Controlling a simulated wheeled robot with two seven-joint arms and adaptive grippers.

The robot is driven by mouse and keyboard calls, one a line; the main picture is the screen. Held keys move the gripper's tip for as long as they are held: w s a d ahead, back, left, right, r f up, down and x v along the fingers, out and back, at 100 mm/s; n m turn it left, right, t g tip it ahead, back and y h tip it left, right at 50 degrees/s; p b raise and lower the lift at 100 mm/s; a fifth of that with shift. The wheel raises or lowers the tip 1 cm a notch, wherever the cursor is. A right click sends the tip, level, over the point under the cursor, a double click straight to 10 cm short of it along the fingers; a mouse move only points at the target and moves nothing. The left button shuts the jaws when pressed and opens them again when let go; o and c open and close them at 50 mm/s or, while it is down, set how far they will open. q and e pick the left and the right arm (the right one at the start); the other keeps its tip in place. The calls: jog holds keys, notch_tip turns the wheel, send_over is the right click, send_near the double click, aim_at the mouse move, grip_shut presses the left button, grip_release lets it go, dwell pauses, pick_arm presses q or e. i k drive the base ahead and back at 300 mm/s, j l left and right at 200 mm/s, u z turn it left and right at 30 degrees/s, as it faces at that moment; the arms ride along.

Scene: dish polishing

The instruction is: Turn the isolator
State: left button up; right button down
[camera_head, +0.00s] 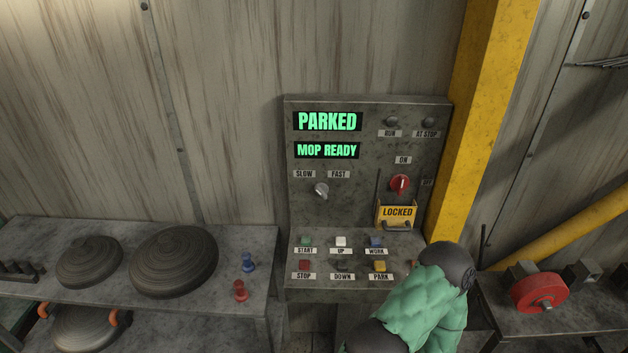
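The isolator is a red rotary knob (400,184) on the right of the grey control panel (350,220). An ON label (403,160) is above it and a dim label, apparently OFF, is to its right. A pale mark on the knob looks roughly upright; its exact setting is hard to tell. A yellow LOCKED tag (397,212) with a grey padlock-like shackle hangs just below the knob. A green and dark grey arm of mine rises in front of the panel's lower right. Neither gripper shows.
Screens read PARKED (327,122) and MOP READY (327,150). A slow/fast knob (321,190) and several buttons sit on the panel. Left is a bench (225,290) with dark discs; right, a bench with a red wheel (535,292). A yellow post (485,110) stands close right.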

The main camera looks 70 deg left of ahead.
aim_at(399, 183)
jog(key=u, duration=1.7)
